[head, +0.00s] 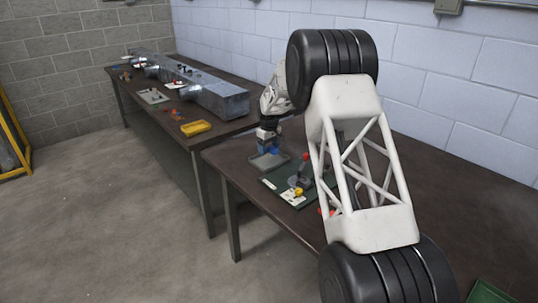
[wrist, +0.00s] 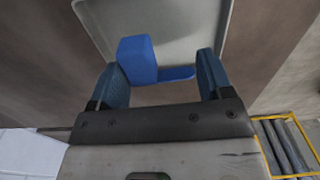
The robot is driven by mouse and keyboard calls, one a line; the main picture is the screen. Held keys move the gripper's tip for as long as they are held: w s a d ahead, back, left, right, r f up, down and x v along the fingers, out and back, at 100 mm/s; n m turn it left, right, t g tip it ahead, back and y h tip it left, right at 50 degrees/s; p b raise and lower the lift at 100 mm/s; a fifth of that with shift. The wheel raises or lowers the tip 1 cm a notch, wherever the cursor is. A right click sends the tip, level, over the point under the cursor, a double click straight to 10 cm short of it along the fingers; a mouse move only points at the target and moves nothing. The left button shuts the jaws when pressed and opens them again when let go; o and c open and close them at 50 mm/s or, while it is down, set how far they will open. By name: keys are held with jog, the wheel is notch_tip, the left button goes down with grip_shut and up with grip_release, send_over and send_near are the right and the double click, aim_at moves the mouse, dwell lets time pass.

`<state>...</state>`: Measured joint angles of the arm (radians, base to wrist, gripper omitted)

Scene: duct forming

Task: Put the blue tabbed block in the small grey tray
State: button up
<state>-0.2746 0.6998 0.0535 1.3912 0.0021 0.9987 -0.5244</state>
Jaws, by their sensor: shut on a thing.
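The blue tabbed block (wrist: 137,60) is between the fingers of my gripper (wrist: 162,66) in the wrist view. Its thick part is by the left finger, and its thin tab (wrist: 176,73) reaches toward the right finger. My gripper is shut on it. The small grey tray (wrist: 180,22) shows just beyond the block, which overlaps its near edge in this view. In the head view my gripper (head: 268,148) points down over the small grey tray (head: 268,162) on the near table. The block cannot be told apart from the blue fingers there, and its height above the tray is unclear.
A dark green board (head: 283,190) with a red-knobbed lever and yellow part lies right of the tray. The far table holds a long metal duct (head: 215,95), a yellow tray (head: 196,128) and small loose parts. My arm hides much of the near table.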

aim_at(269, 161)
jog(key=shift+w, duration=0.1)
dwell(0.3)
jog(key=shift+f, duration=1.75)
jog(key=shift+f, duration=0.15)
jog(key=o, duration=0.9)
notch_tip(269, 161, up, 12)
jog(key=shift+r, duration=0.15)
